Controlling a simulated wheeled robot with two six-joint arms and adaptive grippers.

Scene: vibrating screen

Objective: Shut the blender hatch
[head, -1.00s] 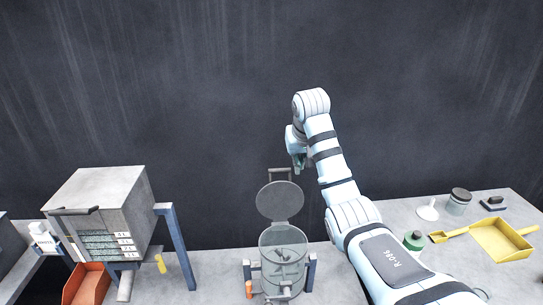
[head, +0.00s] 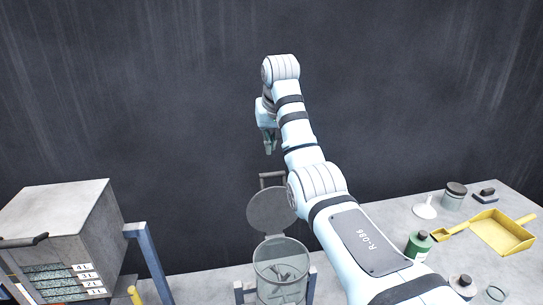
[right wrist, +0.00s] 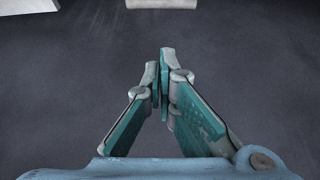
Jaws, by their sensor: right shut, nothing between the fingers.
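The blender (head: 283,270) is a clear round vessel on the table at the bottom middle of the head view, with dark mixing parts inside. Its round grey hatch (head: 268,210) stands raised and open behind the vessel, with a bar handle (head: 271,176) at its top. My right gripper (head: 270,143) is above and behind the hatch handle in the picture, apart from it. In the right wrist view my right gripper (right wrist: 164,78) is shut with nothing between its fingertips. My left gripper is not in view.
A grey vibrating screen box (head: 60,220) on blue legs stands at the left. At the right are a green bottle (head: 418,244), a white funnel (head: 425,208), a jar (head: 454,197) and a yellow dustpan (head: 497,232). A dark wall (head: 400,90) rises behind.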

